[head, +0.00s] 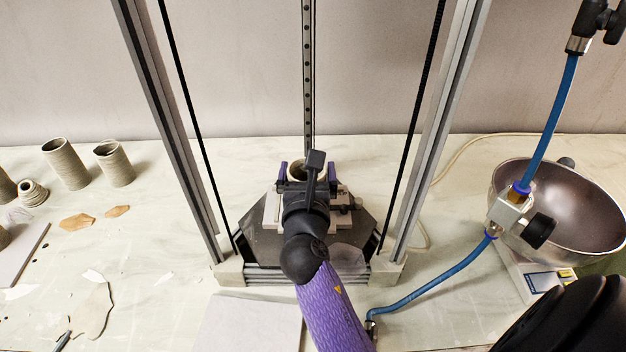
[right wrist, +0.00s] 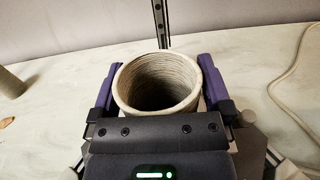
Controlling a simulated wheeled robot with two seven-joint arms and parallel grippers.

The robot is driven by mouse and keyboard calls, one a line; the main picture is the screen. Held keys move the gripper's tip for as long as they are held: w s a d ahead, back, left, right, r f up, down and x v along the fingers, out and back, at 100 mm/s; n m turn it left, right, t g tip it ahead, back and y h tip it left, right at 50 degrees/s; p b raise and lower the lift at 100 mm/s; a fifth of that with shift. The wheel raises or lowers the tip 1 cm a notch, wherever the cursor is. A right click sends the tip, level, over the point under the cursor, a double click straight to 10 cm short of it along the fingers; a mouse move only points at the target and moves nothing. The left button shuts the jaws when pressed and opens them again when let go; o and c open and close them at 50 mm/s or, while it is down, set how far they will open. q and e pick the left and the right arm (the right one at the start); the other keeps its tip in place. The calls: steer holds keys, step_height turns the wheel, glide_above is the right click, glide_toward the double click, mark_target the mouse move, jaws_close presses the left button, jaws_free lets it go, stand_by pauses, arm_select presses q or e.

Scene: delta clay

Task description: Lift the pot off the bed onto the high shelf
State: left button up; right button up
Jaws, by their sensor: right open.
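The pot (right wrist: 157,80) is a pale, ridged, hollow clay cylinder, upright in the right wrist view. In the head view its rim (head: 297,173) shows partly behind my right gripper (head: 308,170). The purple fingers of my right gripper, also in the wrist view (right wrist: 158,78), stand on either side of the pot, open, with narrow gaps to its wall. The gripper body hides the pot's lower part and its contact with the bed. The dark bed (head: 262,248) shows around the gripper, inside the printer frame. My left gripper is not in view. No high shelf is seen.
Metal uprights (head: 168,120) (head: 440,130) flank the bed. Several clay pots (head: 66,164) and scraps stand at the left. A steel bowl (head: 560,200) and a blue hose (head: 435,285) are at the right. A pale board (head: 248,322) lies in front.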

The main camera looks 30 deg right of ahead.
steer(key=shift+s+a+r, duration=0.15)
steer(key=shift+s+a, duration=0.1)
steer(key=shift+c, duration=0.3)
steer(key=c, duration=1)
